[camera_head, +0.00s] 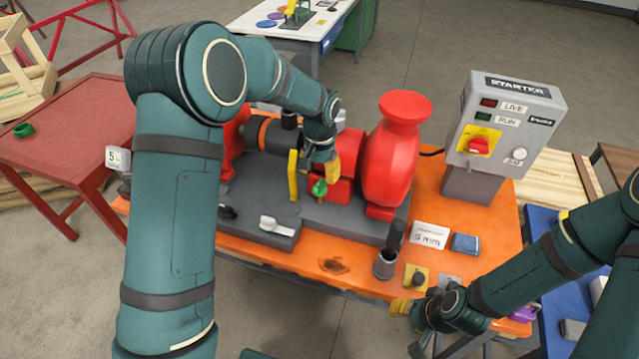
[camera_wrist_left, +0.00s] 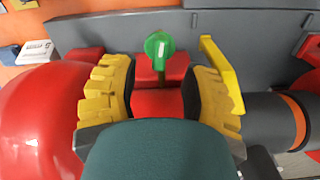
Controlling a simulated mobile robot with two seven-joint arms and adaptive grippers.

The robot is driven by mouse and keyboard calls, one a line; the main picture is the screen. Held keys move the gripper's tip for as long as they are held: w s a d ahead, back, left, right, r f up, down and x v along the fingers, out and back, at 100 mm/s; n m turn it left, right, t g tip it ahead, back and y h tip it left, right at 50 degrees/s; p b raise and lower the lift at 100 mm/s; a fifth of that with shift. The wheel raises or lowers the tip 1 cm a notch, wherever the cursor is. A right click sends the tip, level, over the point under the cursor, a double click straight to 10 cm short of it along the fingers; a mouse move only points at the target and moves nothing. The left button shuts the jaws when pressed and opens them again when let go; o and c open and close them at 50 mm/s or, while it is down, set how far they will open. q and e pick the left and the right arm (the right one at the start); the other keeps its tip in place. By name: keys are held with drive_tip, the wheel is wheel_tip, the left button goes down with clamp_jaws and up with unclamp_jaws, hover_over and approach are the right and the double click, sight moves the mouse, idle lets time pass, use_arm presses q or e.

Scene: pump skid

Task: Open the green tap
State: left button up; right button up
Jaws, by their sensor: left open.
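The green tap (camera_head: 319,188) is a small green handle at the front of a red block (camera_head: 338,188) on the pump skid. In the left wrist view, the tap (camera_wrist_left: 160,48) has a pale mark along its handle and lies between and just beyond the yellow fingertips. My left gripper (camera_head: 328,168) is open, close above and behind the tap; its fingers (camera_wrist_left: 162,75) stand apart on either side, with no visible contact. My right gripper (camera_head: 408,318) is low at the table's front right, away from the tap; its jaws do not show clearly.
A yellow bar (camera_head: 293,175) stands close left of the tap, and near one finger in the wrist view. The red pump (camera_head: 392,160) is on the right.

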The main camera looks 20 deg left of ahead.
sight(319, 184)
use_arm(q)
drive_tip(key=shift+f, duration=2.25)
clamp_jaws()
